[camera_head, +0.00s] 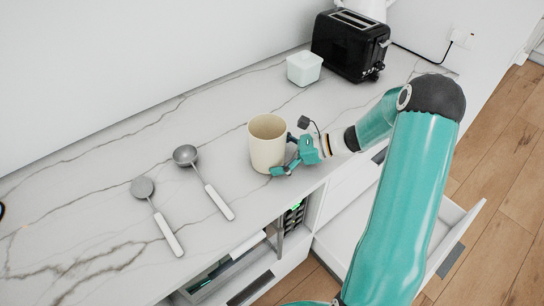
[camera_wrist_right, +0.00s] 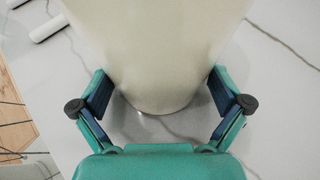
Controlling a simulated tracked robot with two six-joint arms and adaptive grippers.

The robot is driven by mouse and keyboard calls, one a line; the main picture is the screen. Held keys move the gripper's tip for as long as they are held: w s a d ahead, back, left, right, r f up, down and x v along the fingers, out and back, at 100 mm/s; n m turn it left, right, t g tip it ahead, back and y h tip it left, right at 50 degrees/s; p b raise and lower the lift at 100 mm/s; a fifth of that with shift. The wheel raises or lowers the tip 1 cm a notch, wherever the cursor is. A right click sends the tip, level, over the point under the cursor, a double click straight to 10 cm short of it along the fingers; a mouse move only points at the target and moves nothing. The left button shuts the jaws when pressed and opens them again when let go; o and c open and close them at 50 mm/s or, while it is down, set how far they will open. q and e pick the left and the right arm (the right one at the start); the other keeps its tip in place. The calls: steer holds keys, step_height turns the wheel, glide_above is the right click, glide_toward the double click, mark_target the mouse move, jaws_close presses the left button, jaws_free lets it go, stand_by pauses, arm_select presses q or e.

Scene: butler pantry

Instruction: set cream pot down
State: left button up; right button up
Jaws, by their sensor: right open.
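The cream pot (camera_head: 266,146) stands upright on the marble counter in the head view, near the counter's front edge. In the right wrist view the pot (camera_wrist_right: 158,50) fills the upper middle, with its base on the counter. My right gripper (camera_head: 285,158) is at the pot's right side, its fingers around the lower part. In the wrist view the fingers of my right gripper (camera_wrist_right: 160,98) are spread on either side of the pot. The jaws are open; whether the fingertips touch the pot is hard to tell. My left gripper is not in view.
Two utensils, a ladle (camera_head: 186,155) and a spoon (camera_head: 143,188), lie left of the pot. An open drawer (camera_head: 440,240) juts out below the counter (camera_head: 110,220).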

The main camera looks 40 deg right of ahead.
steer(key=b+v, duration=0.1)
steer(key=v, duration=0.8)
steer(key=shift+s+d+b, duration=0.15)
steer(key=shift+d+b, duration=0.05)
steer(key=shift+b, duration=0.1)
steer(key=shift+s+d+r, duration=0.35)
steer(key=shift+s, duration=0.15)
